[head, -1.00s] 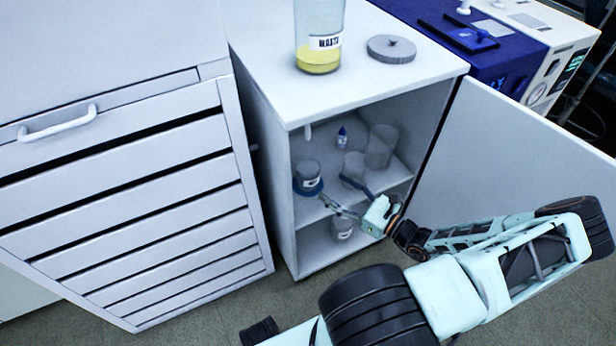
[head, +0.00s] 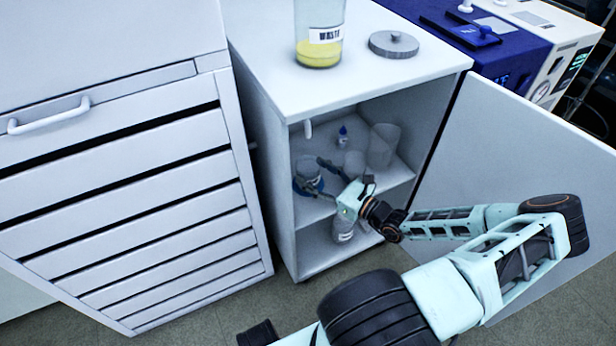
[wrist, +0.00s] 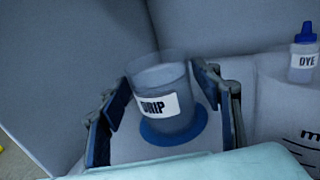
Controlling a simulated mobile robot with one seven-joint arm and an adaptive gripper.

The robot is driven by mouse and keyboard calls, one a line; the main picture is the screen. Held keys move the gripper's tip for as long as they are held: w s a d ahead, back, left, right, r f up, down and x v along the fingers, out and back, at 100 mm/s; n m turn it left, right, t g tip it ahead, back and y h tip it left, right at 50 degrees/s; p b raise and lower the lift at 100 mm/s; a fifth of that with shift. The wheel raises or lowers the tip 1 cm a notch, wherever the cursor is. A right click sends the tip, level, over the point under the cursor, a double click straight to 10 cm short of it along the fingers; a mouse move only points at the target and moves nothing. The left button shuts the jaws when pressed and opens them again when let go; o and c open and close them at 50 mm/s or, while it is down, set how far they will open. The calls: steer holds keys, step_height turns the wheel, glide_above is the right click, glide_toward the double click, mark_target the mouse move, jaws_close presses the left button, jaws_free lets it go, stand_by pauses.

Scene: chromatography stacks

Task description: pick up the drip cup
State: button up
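The drip cup (wrist: 163,100) is a clear cup with a white "DRIP" label and grey contents. It stands upright on a round blue coaster (wrist: 180,135); in the head view the cup (head: 306,170) is at the left of the cabinet's upper shelf. My gripper (wrist: 160,92) is open, with one finger on each side of the cup. Small gaps show between the fingers and the cup's walls. In the head view my gripper (head: 313,177) reaches into the cabinet from the right, its fingers partly covering the cup.
A dye bottle (wrist: 303,58) with a blue cap and a clear beaker (head: 382,146) stand farther back on the shelf. Another container (head: 343,230) is on the lower level. The cabinet door (head: 515,165) is open at the right. A waste jar (head: 319,40) stands on top.

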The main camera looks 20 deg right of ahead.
steer(key=c, duration=1)
steer(key=shift+r, duration=0.15)
